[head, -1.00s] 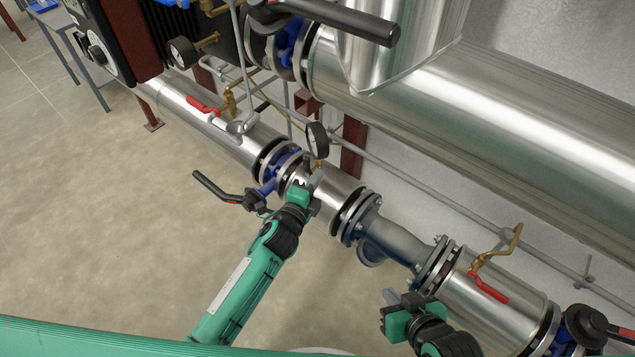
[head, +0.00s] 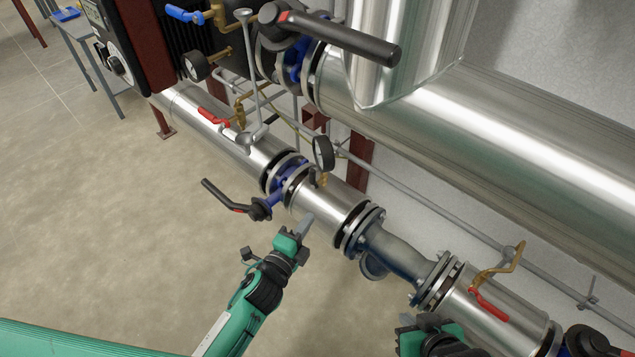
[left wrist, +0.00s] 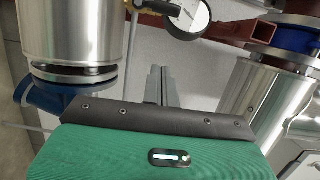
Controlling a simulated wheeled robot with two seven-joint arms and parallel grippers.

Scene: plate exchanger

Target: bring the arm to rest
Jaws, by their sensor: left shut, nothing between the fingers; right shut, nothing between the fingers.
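My left gripper (head: 305,226) is shut and empty in the head view. It appears in front of the lower steel pipe (head: 332,210), below the blue flanged valve (head: 287,178). In the left wrist view its closed fingers (left wrist: 161,86) stick up past the green gripper body, with nothing between them. My right gripper (head: 420,322) is at the bottom of the head view, partly cut off by the edge, near the pipe's right part. Its fingertips are hard to make out, and I see nothing held in it.
A black valve lever (head: 222,196) sticks out left of the left gripper. A pressure gauge (head: 323,153) stands above the lower pipe; a gauge also shows in the left wrist view (left wrist: 187,15). A large insulated pipe (head: 480,130) runs behind. The floor at left (head: 110,220) is clear.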

